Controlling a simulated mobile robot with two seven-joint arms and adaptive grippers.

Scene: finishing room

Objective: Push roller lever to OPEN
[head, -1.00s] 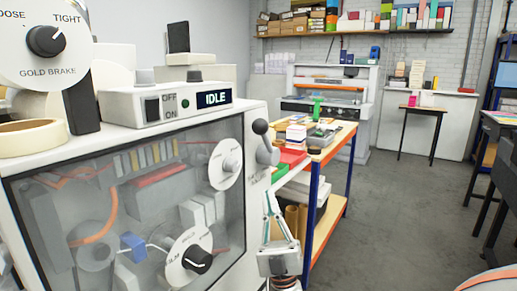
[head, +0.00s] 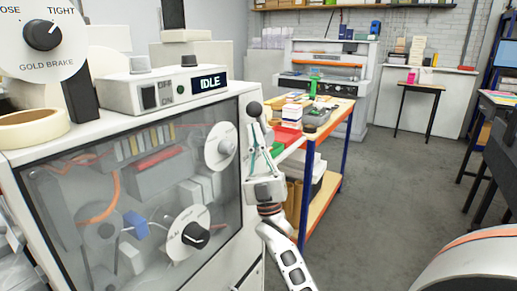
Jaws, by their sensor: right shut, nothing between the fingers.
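The roller lever (head: 254,109) has a black ball knob on a grey arm. It stands at the right front edge of the white laminating-type machine (head: 120,146), with its knob up and leaning slightly left. My right gripper (head: 259,126) points up with its fingers shut and empty. Its fingertips overlap the lever's arm just below the knob; I cannot tell whether they touch. The gripper covers the lever's lower part and any marking there. My left gripper does not show.
The machine carries a lit IDLE display (head: 210,83), a GOLD BRAKE dial (head: 40,36) and a tape roll (head: 32,128). A wooden-topped workbench (head: 338,112) with blue legs stands close behind my right gripper. Grey floor (head: 385,190) is open to the right.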

